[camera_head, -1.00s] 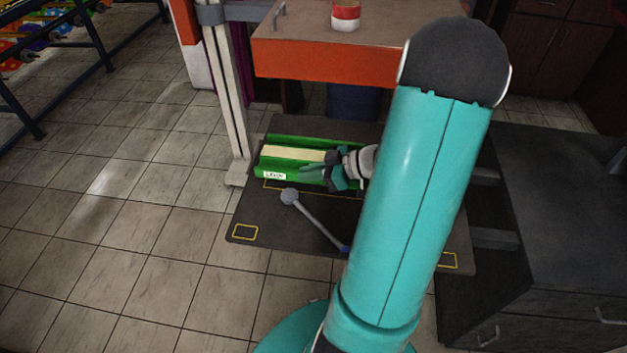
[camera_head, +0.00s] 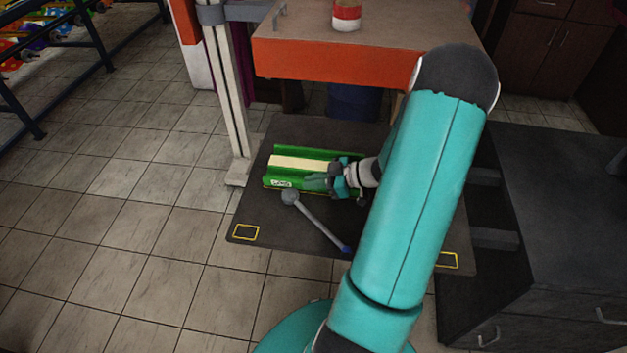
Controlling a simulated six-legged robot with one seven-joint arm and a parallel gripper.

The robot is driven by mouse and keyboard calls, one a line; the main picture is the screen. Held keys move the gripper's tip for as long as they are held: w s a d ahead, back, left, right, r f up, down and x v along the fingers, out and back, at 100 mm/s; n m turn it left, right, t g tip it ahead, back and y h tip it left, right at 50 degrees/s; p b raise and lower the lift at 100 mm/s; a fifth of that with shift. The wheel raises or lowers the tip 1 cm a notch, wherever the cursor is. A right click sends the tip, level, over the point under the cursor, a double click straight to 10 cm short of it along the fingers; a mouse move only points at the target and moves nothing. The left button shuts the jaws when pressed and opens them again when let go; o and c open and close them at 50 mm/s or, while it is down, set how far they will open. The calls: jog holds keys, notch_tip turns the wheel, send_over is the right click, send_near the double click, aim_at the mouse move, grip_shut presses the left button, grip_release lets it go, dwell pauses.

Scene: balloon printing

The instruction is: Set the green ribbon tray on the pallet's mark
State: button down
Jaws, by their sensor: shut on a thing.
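A bit of the mark's yellow outline (camera_head: 267,187) shows along the tray's front left edge, and the tray covers most of the mark. My gripper (camera_head: 330,181) is shut on the tray's front right side. My arm and gripper hide the tray's right end.
A grey rod with a round head (camera_head: 315,222) lies on the pallet in front of the tray. An orange-edged table (camera_head: 325,63) stands behind, a white post (camera_head: 232,110) at the left. A dark cabinet (camera_head: 555,220) stands at the right. The floor at left is clear.

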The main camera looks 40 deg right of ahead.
jog(key=shift+f, duration=0.4)
jog(key=c, duration=1.5)
grip_release()
jog(key=shift+s+a+f, duration=0.1)
jog(key=shift+f, duration=0.05)
jog(key=shift+r, duration=0.2)
jog(key=v, duration=0.8)
jog(key=r+v, duration=0.1)
jog(key=v, duration=0.3)
jog(key=w+a+r+m+t+h, duration=0.1)
jog(key=w+a+r+m+h, duration=0.1)
jog(key=w+r+h, duration=1.2)
jog(key=a+r+m+g, duration=0.1)
jog(key=a+r+m, duration=0.3)
jog(key=a+r, duration=0.45)
jog(key=s+a+g+y, duration=0.1)
jog(key=s+a+y, duration=0.1)
jog(key=s+a, duration=0.3)
jog(key=s+a+f+g+y, duration=0.1)
jog(key=s+a, duration=0.4)
jog(key=a, duration=0.5)
jog(key=s+a+m+g+y, duration=0.1)
jog(key=s+a+g+y, duration=0.2)
jog(key=s+a, duration=0.2)
jog(key=shift+s+a+f, duration=0.2)
jog(key=shift+a, duration=0.5)
jog(key=shift+s+a+f, duration=0.2)
jog(key=shift+a, duration=0.55)
